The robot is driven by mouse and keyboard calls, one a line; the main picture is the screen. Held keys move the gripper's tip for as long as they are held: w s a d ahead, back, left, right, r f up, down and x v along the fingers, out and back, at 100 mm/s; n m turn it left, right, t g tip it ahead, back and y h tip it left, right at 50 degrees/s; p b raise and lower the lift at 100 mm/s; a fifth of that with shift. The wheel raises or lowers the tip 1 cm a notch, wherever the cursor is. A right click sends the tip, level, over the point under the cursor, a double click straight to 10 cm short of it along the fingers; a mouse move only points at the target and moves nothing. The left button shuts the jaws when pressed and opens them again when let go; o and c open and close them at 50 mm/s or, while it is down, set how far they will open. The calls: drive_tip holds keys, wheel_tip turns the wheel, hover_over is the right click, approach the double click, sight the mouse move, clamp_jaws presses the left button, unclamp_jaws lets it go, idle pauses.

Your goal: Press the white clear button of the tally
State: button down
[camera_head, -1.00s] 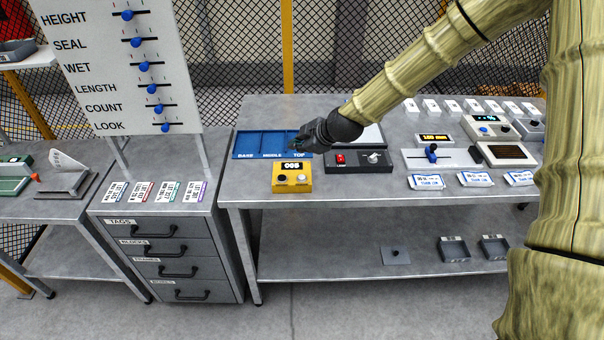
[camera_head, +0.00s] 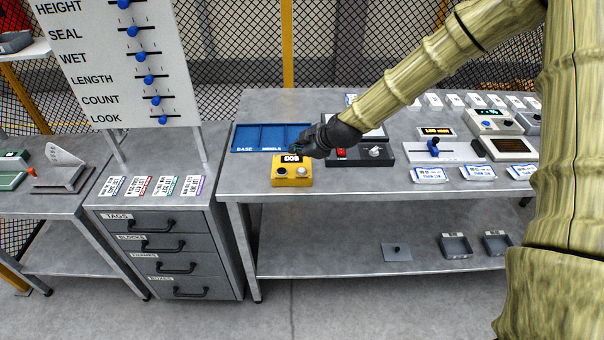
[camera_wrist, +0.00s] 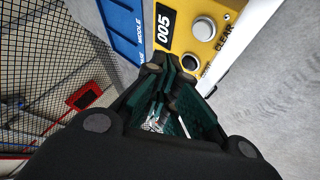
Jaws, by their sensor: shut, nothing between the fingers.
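The tally is a yellow box (camera_head: 292,181) on the bench, with a display reading 005, a black button (camera_head: 282,171) and a white button (camera_head: 302,171). In the wrist view the white clear button (camera_wrist: 204,28) sits beside the word CLEAR, and the black button (camera_wrist: 190,62) is close to the fingertips. My gripper (camera_head: 295,150) is shut and empty, pointing down just behind and above the tally's display. In the wrist view its fingertips (camera_wrist: 172,66) are nearer the black button than the white one. I cannot tell their exact height above the box.
A blue tray (camera_head: 262,138) lies behind the tally. A dark box (camera_head: 350,157) with a red button and a switch stands close to its right. Labelled cards (camera_head: 428,175) lie further right. The bench in front of the tally is clear.

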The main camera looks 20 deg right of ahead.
sight(299, 171)
drive_tip(key=shift+f+b, duration=1.2)
drive_tip(key=shift+f, duration=0.85)
drive_tip(key=shift+f, duration=0.1)
drive_tip(key=shift+f+b, duration=0.35)
drive_tip(key=shift+f+b, duration=0.35)
drive_tip(key=shift+f, duration=0.1)
idle(0.6)
drive_tip(key=shift+r, duration=0.1)
idle(0.3)
drive_tip(key=shift+r+p, duration=0.45)
drive_tip(key=shift+r, duration=0.35)
drive_tip(key=shift+r+p, duration=1.45)
drive_tip(key=shift+r, duration=1.1)
